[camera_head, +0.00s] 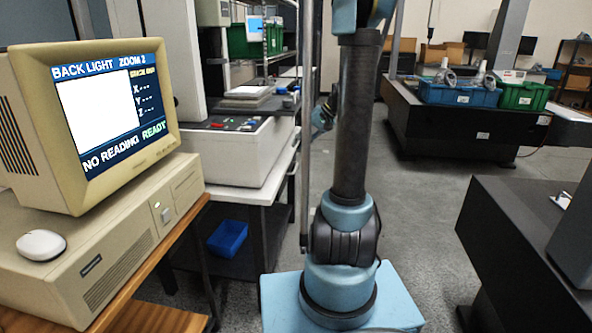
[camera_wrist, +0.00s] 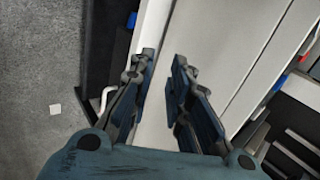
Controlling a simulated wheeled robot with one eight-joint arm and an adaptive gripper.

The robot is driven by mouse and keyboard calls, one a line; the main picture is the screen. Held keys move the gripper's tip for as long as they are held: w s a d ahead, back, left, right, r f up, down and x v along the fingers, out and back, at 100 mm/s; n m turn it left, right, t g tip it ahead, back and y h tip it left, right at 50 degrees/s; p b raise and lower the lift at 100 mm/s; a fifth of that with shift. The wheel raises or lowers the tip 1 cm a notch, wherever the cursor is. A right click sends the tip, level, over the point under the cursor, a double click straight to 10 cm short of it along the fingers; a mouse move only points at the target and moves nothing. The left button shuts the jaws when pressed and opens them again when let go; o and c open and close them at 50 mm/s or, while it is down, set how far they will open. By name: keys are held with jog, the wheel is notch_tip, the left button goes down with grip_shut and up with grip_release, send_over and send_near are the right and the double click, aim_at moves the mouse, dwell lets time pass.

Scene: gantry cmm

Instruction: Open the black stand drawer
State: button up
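My gripper (camera_wrist: 163,70) shows in the wrist view with its two dark fingers apart and nothing between them. A pale flat panel (camera_wrist: 210,50) lies behind the fingers; I cannot tell whether they touch it. A black surface (camera_wrist: 100,50) runs along the panel's left side, with a small white curved piece (camera_wrist: 106,97) beside the left finger. I cannot tell whether these belong to the black stand or its drawer. In the head view, a black cabinet-like block (camera_head: 520,245) stands at the right, and no drawer front is clear on it. My gripper is outside the head view.
A beige computer (camera_head: 100,230) with a monitor (camera_head: 110,110) sits on a wooden desk at the left. Behind it, a white machine (camera_head: 235,150) stands on a table, with a blue bin (camera_head: 228,238) below. Grey floor (camera_head: 425,210) is clear right of my arm.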

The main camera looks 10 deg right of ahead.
jog(key=w+d+f+m+t+y, duration=0.1)
jog(key=w+d+f+y, duration=0.2)
jog(key=w+d+f, duration=0.55)
jog(key=w+d+f+t+y, duration=0.15)
jog(key=w+d+f, duration=0.3)
jog(key=w, duration=0.65)
jog(key=y, duration=0.3)
send_near(296, 166)
jog(key=shift+t, duration=0.25)
jog(key=x, duration=0.7)
jog(key=f+x, duration=0.1)
jog(key=x, duration=0.2)
jog(key=shift+w, duration=0.45)
jog(key=shift+r, duration=0.1)
grip_shut()
